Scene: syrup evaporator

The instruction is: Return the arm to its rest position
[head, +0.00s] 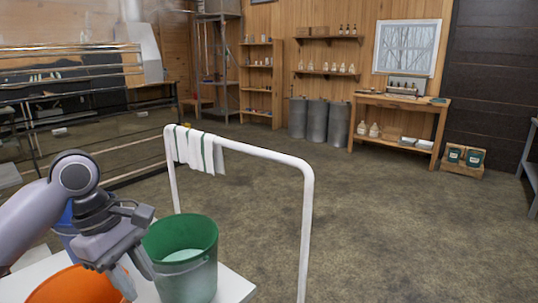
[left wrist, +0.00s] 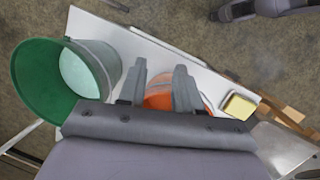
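My left gripper (head: 140,278) is low at the left of the head view, above the white cart top and over the orange bucket (head: 75,287). In the left wrist view my left gripper (left wrist: 160,80) has its two fingers apart. Nothing is held between them; the orange bucket (left wrist: 165,98) shows below, in the gap. The green bucket (head: 182,260), with pale contents, stands just right of the gripper; it also shows in the left wrist view (left wrist: 35,80). My left forearm covers the cart's left part. My right gripper is not clearly seen.
A blue bucket (head: 66,224) is partly hidden behind my arm. The cart's white handle (head: 308,215) rises beyond the buckets, with striped cloths (head: 198,152) on it. A yellow block (left wrist: 239,107) lies in a tray. The floor to the right is open; shelves and a wooden bench (head: 400,102) are far off.

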